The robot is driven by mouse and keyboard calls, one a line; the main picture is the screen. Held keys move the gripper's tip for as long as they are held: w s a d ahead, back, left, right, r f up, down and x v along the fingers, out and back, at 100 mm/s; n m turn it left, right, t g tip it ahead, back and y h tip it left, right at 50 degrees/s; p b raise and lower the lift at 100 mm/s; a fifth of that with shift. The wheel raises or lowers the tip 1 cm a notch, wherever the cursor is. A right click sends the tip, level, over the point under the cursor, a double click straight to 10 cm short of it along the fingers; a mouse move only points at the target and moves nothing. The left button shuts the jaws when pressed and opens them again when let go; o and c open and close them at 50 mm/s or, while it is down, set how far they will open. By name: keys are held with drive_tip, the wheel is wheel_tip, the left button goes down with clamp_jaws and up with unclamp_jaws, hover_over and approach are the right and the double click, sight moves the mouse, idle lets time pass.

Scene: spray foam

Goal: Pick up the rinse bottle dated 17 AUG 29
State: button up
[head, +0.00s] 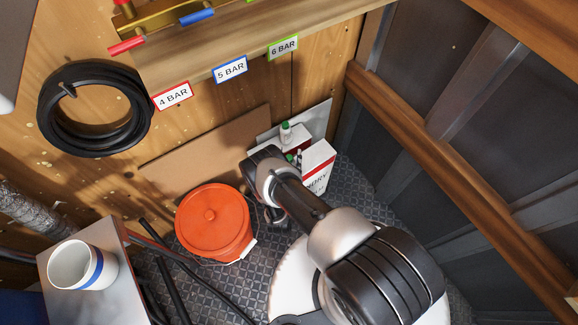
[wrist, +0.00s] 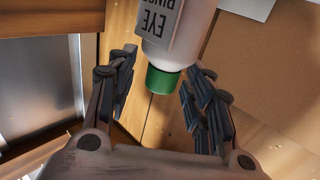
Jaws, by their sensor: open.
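A white bottle (wrist: 196,28) with a green cap and a grey label with "EYE" and part of a second word shows at the top centre of the wrist view. It appears cap-down there, and no date is readable. My gripper (wrist: 163,66) is open, with its fingers on either side of the capped end; I cannot tell whether they touch it. In the head view a green-capped white bottle (head: 285,133) stands at the back by the wall. More green caps (head: 291,158) show lower, partly hidden by my arm and a white box.
A white box with red edges (head: 319,163) stands right of the bottles. An orange lidded bucket (head: 213,222) is left of my arm. A wooden shelf (head: 230,45) with pressure labels overhangs the back. A wooden rail (head: 440,170) runs along the right wall.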

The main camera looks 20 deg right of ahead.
drive_tip(key=shift+c, duration=0.6)
clamp_jaws()
